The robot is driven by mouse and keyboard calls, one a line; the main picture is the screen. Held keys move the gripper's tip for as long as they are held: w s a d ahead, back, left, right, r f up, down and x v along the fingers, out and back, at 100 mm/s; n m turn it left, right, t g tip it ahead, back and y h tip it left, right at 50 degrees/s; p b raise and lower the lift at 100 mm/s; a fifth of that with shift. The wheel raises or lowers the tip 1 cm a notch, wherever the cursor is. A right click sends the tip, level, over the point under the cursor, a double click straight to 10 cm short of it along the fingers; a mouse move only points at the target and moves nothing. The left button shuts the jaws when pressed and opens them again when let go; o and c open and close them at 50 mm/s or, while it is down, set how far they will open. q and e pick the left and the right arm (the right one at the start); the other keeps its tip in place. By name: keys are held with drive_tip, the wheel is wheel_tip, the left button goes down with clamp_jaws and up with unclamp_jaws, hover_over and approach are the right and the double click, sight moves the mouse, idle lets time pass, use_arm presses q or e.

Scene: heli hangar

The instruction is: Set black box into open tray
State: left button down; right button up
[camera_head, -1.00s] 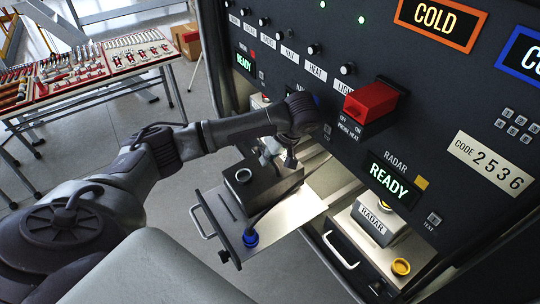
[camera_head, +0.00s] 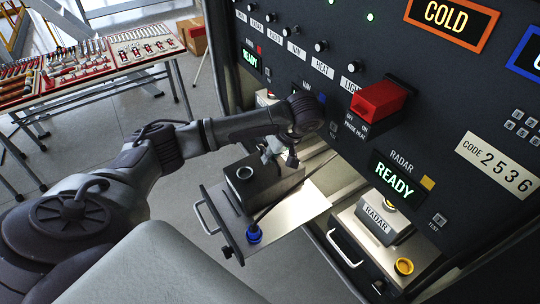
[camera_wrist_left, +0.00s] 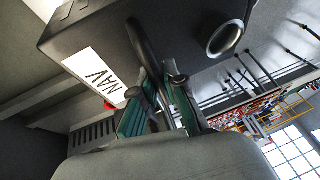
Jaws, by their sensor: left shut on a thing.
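The black box (camera_head: 262,186) has a round port on top and, in the left wrist view (camera_wrist_left: 185,50), a white NAV label. It is over the open tray (camera_head: 303,207), a pulled-out metal drawer with a front handle and a blue connector (camera_head: 254,235). Whether the box touches the tray is hard to tell. My left gripper (camera_head: 272,151) is shut on the box's curved handle; its green-padded fingers (camera_wrist_left: 150,100) close around it in the wrist view. The fingertips are partly hidden in the head view. My right gripper is not in view.
The dark panel (camera_head: 330,70) with switches and a red lever (camera_head: 379,101) rises behind the tray. A RADAR box (camera_head: 384,219) sits in the bay at the right. A tool table (camera_head: 110,62) stands at the back left. Open floor lies left of the tray.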

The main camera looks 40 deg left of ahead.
use_arm(q)
drive_tip(key=c, duration=1.2)
unclamp_jaws()
drive_tip(key=shift+o, duration=0.2)
drive_tip(key=shift+s, duration=0.1)
drive_tip(key=v, duration=0.7)
drive_tip(key=shift+r, duration=0.3)
drive_tip(key=shift+d, duration=0.1)
